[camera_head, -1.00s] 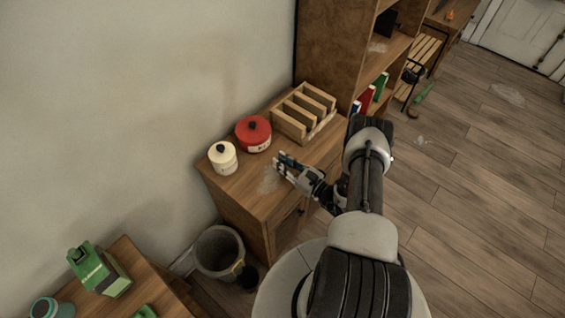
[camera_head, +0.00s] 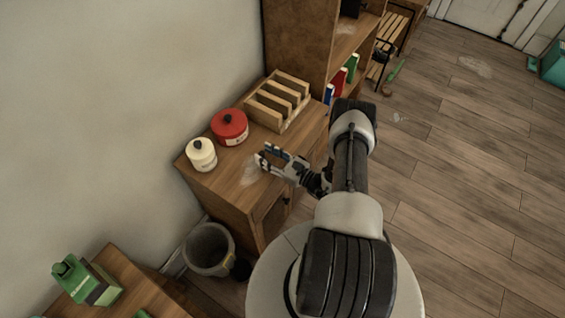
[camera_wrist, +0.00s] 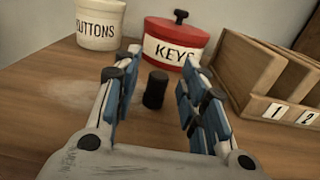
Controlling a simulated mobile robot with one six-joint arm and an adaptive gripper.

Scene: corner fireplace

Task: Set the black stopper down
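The black stopper (camera_wrist: 155,89) stands upright on the wooden cabinet top (camera_wrist: 66,124) in the wrist view. It is between the two fingers of my gripper (camera_wrist: 155,72), with a clear gap on each side. My gripper is open and low over the cabinet top. In the head view, my gripper (camera_head: 264,156) reaches over the cabinet from the right, its fingers spread. I cannot make out the stopper in the head view.
Behind the stopper stand a white BUTTONS canister (camera_wrist: 100,24), a red KEYS tin (camera_wrist: 176,46) and a slotted wooden rack (camera_wrist: 262,75) with number labels. A grey bin (camera_head: 209,249) stands below the cabinet. The cabinet top left of the stopper is clear.

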